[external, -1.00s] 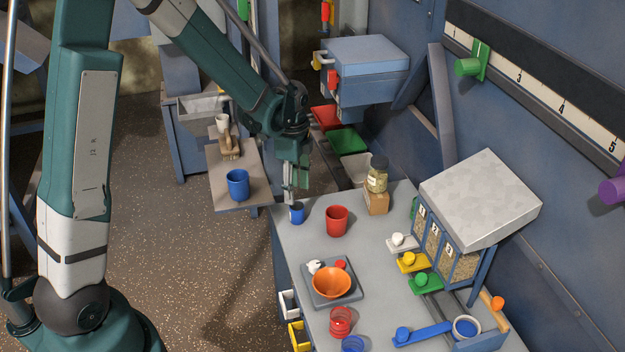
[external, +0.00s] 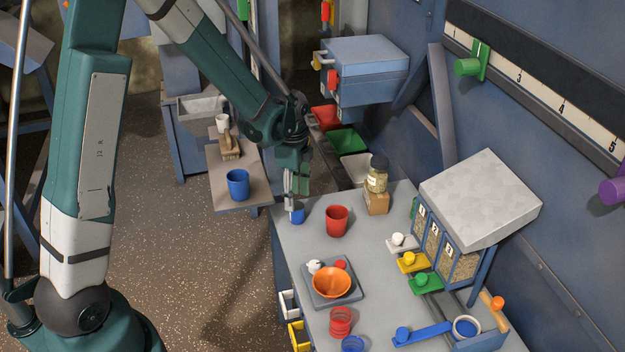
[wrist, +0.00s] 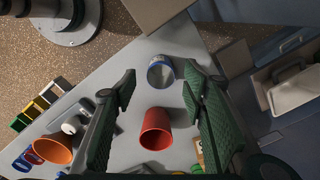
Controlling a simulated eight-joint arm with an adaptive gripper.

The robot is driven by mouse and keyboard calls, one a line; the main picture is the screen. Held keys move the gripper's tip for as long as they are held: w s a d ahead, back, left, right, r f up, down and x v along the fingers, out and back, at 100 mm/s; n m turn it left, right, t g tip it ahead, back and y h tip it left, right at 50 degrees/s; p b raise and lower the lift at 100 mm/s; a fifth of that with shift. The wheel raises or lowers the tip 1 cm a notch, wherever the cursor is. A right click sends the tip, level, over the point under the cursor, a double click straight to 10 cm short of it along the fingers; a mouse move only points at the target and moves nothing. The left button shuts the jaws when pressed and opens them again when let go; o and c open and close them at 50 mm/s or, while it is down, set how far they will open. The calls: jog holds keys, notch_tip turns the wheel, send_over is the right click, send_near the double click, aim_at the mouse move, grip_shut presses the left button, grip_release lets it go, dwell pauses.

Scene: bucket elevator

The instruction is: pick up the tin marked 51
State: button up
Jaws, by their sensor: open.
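A small blue tin (external: 298,216) stands near the back left corner of the workbench (external: 300,245). In the wrist view a tin with a blue rim and pale top (wrist: 160,73) lies in the gap between my fingertips. I cannot read a number on it. My gripper (external: 291,207) is open and points down right at the tin, partly covering it in the external view. In the wrist view its two green pads (wrist: 157,82) are apart with nothing held. I cannot tell whether either finger touches the tin.
A red cup (external: 337,221) stands close to the right of the tin. An orange bowl (external: 331,283) sits on a grey tray nearer the front. A jar on a wooden block (external: 376,201) stands at the back right. A blue cup (external: 238,185) is on the side shelf.

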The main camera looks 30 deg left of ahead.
aim_at(296, 207)
jog(key=shift+w+f+b, duration=0.1)
jog(key=shift+f+b, duration=0.3)
jog(key=shift+f, duration=2.2)
jog(key=shift+c, duration=0.2)
jog(key=c, duration=0.8)
